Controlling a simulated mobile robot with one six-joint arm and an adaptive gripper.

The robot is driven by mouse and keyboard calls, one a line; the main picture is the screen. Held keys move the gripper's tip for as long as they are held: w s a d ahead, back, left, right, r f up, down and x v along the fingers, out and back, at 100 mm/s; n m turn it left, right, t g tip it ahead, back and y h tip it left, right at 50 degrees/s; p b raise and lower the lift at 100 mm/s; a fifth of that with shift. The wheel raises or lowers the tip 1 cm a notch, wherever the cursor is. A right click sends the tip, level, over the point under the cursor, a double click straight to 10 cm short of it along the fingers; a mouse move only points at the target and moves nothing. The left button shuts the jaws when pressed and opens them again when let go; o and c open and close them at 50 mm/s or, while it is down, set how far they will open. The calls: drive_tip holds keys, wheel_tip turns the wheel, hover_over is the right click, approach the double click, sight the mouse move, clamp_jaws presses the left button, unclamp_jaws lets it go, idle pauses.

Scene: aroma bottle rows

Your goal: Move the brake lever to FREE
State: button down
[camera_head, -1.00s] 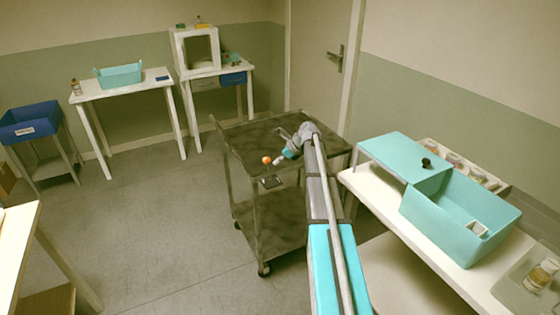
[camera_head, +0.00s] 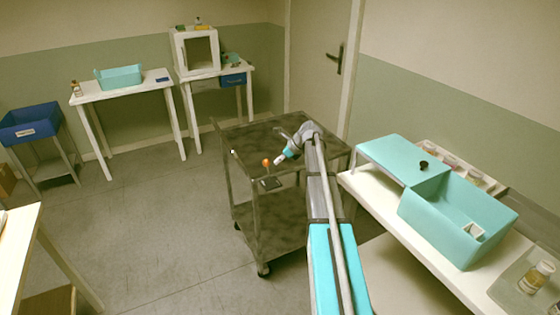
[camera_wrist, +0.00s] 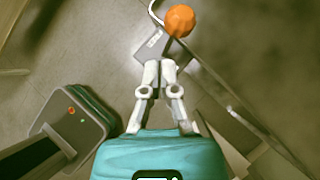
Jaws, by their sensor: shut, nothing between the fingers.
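The brake lever has an orange knob (camera_head: 266,162) on a thin stem, above a small dark plate (camera_head: 270,184) at the near side of the metal cart (camera_head: 250,137). In the wrist view the orange knob (camera_wrist: 180,20) is at the top, beside a pale curved rod and a grey plate (camera_wrist: 152,46) with an unreadable mark. My gripper (camera_head: 280,161) is just right of the knob in the head view. In the wrist view my gripper (camera_wrist: 160,66) has its fingers together and empty, just below the knob and apart from it. No FREE label is readable.
The cart's top is bare. A white table (camera_head: 375,190) with a teal open box (camera_head: 450,235) stands at the right. A white table (camera_head: 125,90) with a teal bin stands at the back left. The floor left of the cart is clear.

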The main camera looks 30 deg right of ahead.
drive_tip(key=w+d+p+v, duration=0.1)
drive_tip(key=p+v, duration=0.8)
drive_tip(key=v, duration=0.3)
drive_tip(key=shift+d+r+p, duration=0.3)
drive_tip(key=shift+d, duration=0.1)
drive_tip(key=shift+w, duration=0.1)
idle(0.5)
drive_tip(key=s+a+f+n+g+h, duration=0.15)
drive_tip(key=s+a+n, duration=0.4)
drive_tip(key=a, duration=0.55)
drive_tip(key=s+a+f+n+g+h, duration=0.15)
drive_tip(key=s+a+n, duration=0.25)
drive_tip(key=a+n, duration=0.5)
drive_tip(key=s+a+f+n+g+h, duration=0.1)
drive_tip(key=s+a+n+g+h, duration=0.1)
drive_tip(key=s+a+n, duration=1.1)
drive_tip(key=s+a+h, duration=0.1)
drive_tip(key=s+a, duration=0.1)
drive_tip(key=s, duration=0.1)
drive_tip(key=shift+s+a+f, duration=0.2)
drive_tip(key=shift+a+f, duration=0.05)
